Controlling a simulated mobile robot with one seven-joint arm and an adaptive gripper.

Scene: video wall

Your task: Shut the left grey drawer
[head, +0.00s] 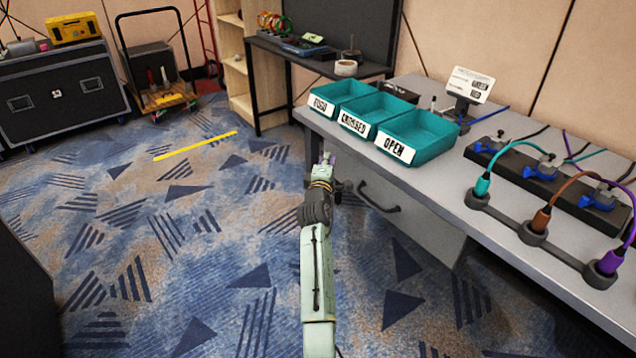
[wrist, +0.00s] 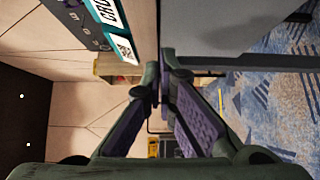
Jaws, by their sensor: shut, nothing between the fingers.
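The grey drawer (head: 415,219) is under the left part of the grey table. Its front faces the open floor and carries a dark bar handle (head: 380,197). In the wrist view, the fingertips (wrist: 160,82) come together close beside a plain grey panel (wrist: 225,25), probably the drawer front. Whether they touch it is unclear.
Teal trays (head: 418,137) with labels stand on the table (head: 450,185) above the drawer. A dark connector strip with coloured cables (head: 545,180) lies to the right. Patterned carpet (head: 190,235) is clear to the left. A black case (head: 60,98) and a trolley stand far back.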

